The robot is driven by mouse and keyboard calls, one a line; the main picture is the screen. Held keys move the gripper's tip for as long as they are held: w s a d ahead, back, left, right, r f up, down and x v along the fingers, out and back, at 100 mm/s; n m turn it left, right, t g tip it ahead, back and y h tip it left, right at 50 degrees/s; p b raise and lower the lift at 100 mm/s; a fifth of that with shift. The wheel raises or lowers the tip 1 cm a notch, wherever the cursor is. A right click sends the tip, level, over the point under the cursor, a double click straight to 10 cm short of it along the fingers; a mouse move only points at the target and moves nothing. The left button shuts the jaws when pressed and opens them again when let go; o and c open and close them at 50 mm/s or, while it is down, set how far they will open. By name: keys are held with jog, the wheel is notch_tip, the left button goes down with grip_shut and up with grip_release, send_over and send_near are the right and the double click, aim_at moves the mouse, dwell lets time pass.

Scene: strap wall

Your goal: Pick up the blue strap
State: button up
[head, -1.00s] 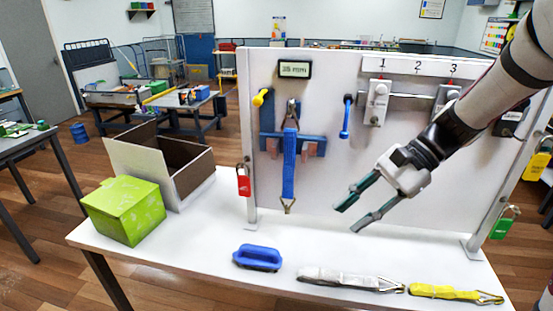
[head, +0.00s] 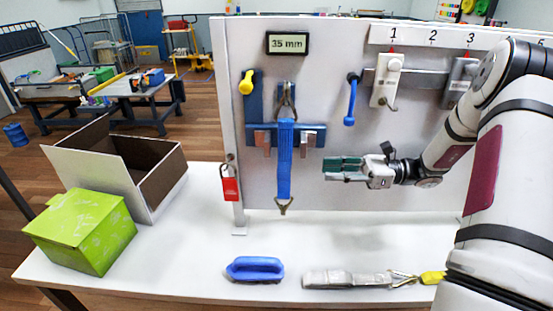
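The blue strap (head: 285,165) hangs upright on the grey wall panel, with a metal hook at its top and another at its bottom end. It hangs in front of a blue bracket (head: 255,100) with copper-coloured blocks. My gripper (head: 326,170) is to the right of the strap, at the height of its middle, and points left towards it. A gap separates the fingertips from the strap. Two dark green fingers show one above the other in this view. They look apart, with nothing between them.
A blue handle (head: 255,268), a grey strap (head: 345,279) and a partly hidden yellow strap (head: 432,277) lie on the white table (head: 205,255). A red padlock (head: 230,186) hangs at the panel's left edge. A green box (head: 82,232) and an open carton (head: 95,178) stand left.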

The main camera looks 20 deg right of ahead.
jog(key=p, duration=0.1)
send_near(284, 182)
jog(key=w+a+r, duration=0.2)
jog(key=a+r, duration=0.2)
jog(key=x, duration=0.1)
jog(key=p+x, duration=0.1)
jog(key=x, duration=0.1)
jog(key=f+x, duration=0.1)
jog(key=shift+s+a+p, duration=0.1)
jog(key=shift+a+p, duration=0.25)
jog(key=shift+p, duration=0.05)
jog(key=shift+a, duration=0.4)
jog(key=shift+w, duration=0.25)
grip_shut()
